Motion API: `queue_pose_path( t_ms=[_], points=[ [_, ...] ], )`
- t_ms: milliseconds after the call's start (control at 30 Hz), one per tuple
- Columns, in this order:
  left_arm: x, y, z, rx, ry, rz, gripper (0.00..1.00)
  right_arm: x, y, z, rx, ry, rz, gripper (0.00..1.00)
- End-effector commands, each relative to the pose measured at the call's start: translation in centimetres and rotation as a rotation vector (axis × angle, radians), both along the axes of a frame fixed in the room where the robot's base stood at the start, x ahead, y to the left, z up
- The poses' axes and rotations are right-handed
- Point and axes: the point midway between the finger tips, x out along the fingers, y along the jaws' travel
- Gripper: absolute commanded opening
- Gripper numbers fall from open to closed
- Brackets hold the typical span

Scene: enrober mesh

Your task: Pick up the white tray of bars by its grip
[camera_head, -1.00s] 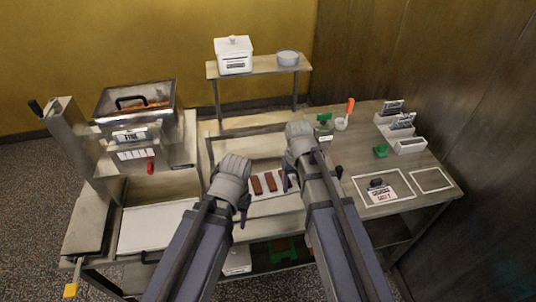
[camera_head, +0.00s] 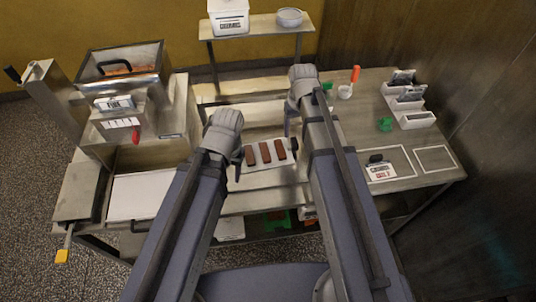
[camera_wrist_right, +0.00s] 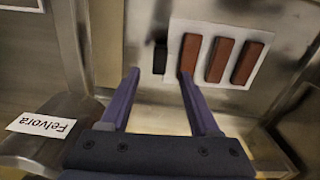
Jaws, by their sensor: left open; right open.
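The white tray (camera_head: 262,168) of reddish-brown bars (camera_head: 265,152) lies on the steel bench in the head view. In the right wrist view the tray (camera_wrist_right: 225,28) carries three bars, and its black grip (camera_wrist_right: 160,57) stands at the left end of the row. My right gripper (camera_wrist_right: 160,74) is open, with the grip ahead of and between its fingertips; I cannot tell whether the grip is inside the jaws. In the head view my right gripper (camera_head: 288,125) is above the tray's far right side. My left gripper (camera_head: 236,164) is open and empty at the tray's left edge.
A machine with a lidded tank (camera_head: 122,70) stands at left, with a pale flat surface (camera_head: 140,195) before it. A shelf (camera_head: 260,27) holds a white box and a bowl. A white rack (camera_head: 410,100) and a green item (camera_head: 385,124) stand at right.

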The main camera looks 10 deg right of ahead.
Motion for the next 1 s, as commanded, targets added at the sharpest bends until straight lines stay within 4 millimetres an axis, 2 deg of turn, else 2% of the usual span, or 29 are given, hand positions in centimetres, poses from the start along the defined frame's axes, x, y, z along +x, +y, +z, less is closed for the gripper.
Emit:
queue_pose_path(
  t_ms=[167,567,867,1000],
  points=[
    [0.0,0.0,-0.5,0.000,0.000,0.000,0.50,0.0,0.0,-0.5,0.000,0.000,0.000,0.62],
    [0.0,0.0,-5.0,0.000,0.000,0.001,0.50,-0.3,-0.1,-5.0,0.000,0.000,0.000,0.62],
    [0.0,0.0,-5.1,0.000,0.000,0.001,0.50,-0.3,-0.1,-5.0,0.000,0.000,0.000,0.62],
    [0.0,0.0,-5.1,0.000,0.000,0.001,0.50,-0.2,-0.1,-5.0,0.000,0.000,0.000,0.49]
  ],
)
